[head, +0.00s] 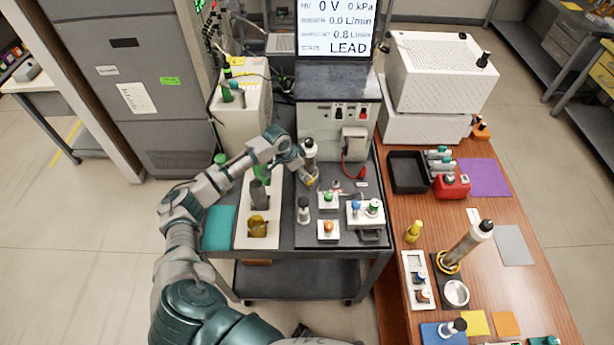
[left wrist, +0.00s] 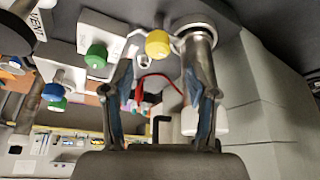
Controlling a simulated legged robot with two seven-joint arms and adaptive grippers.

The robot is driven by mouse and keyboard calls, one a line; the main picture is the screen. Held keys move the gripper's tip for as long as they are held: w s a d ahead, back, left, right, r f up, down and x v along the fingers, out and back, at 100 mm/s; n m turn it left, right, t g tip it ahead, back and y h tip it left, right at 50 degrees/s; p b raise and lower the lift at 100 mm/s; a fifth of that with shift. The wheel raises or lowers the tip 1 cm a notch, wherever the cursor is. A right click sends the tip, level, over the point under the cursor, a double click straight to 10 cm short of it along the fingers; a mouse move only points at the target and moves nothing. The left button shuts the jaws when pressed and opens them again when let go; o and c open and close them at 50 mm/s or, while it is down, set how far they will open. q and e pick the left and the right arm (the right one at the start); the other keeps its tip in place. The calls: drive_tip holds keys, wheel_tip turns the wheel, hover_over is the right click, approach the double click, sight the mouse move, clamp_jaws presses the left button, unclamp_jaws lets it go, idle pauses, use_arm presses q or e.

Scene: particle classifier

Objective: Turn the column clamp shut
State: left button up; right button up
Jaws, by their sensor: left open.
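A small yellow knob (left wrist: 158,43), which looks like the column clamp's handle, sits beside an upright metal column (left wrist: 199,50) in the left wrist view. In the head view the column (head: 309,148) stands on the dark bench top, with a bit of yellow (head: 310,181) low beside it. My left gripper (left wrist: 162,85) is open. The yellow knob lies beyond and between its fingertips, and the column is near the right finger. I cannot tell whether a finger touches either. In the head view my left gripper (head: 304,170) is at the column, partly covering the clamp. My right gripper is not in view.
White blocks with a green knob (head: 328,197), an orange knob (head: 328,227) and blue and green knobs stand close on the right. A dark-capped cylinder (head: 304,211) stands in front. A red cable (head: 355,172) loops behind. A wooden table (head: 470,205) on the right holds other parts.

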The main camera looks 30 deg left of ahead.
use_arm(q)
drive_tip(key=v, duration=0.6)
idle(0.4)
